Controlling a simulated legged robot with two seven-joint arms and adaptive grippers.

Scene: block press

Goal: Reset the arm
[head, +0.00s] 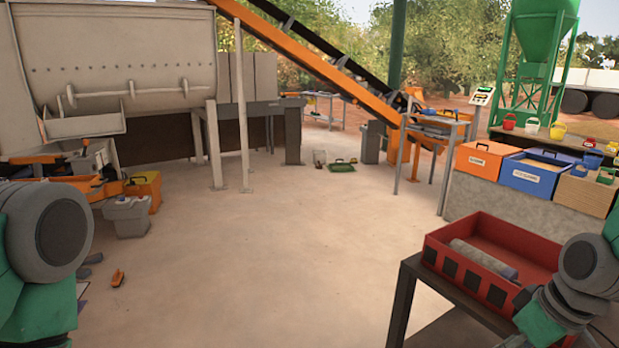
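In the head view, part of my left arm shows at the left edge as a dark grey joint with green links. Part of my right arm shows at the lower right, grey and green, in front of a red tray. Neither gripper can be seen in this view. The red tray (452,262) sits on a dark-legged table (402,305) at the lower right. A grey cylinder-like piece (484,258) lies in the tray. My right arm hides the tray's right end.
Orange (481,161) and blue (533,174) boxes stand on a concrete block (470,200) behind the tray. A grey mixer (120,60) and orange conveyor (310,60) stand at the back. A grey bin (126,216) is at left. The middle floor is clear.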

